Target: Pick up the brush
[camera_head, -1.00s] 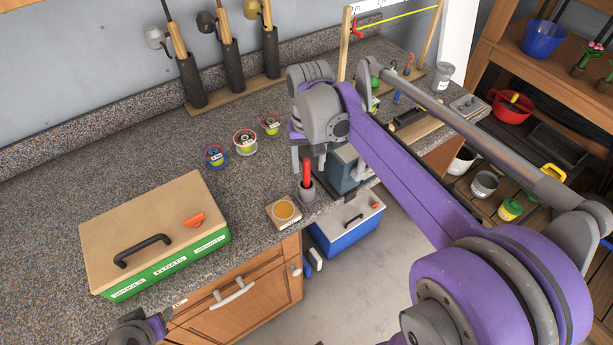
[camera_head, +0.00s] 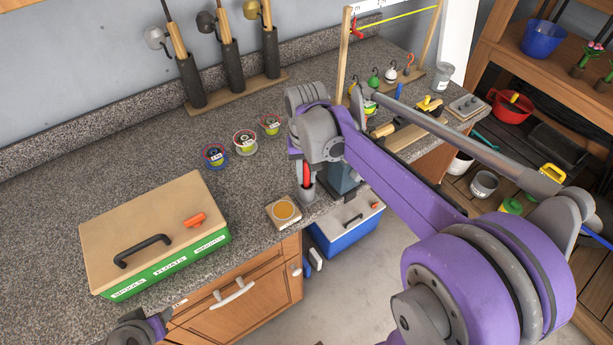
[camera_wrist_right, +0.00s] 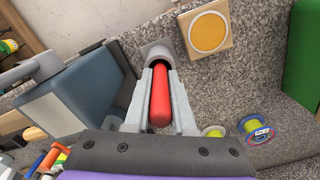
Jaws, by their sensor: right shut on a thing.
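The brush shows as a red handle (camera_wrist_right: 160,98) standing in a grey cup (camera_wrist_right: 156,52) in the right wrist view; its lower end is hidden in the cup. In the head view the red handle (camera_head: 306,174) rises from the cup (camera_head: 307,190) near the counter's front edge. My right gripper (camera_wrist_right: 159,85) is shut on the red handle, a finger on each side. In the head view this gripper (camera_head: 305,170) is partly covered by its own wrist. My left arm shows only a bit at the bottom left; its fingers are not in view.
A green-sided box (camera_head: 150,235) and several line spools (camera_head: 244,142) are on the counter to the left.

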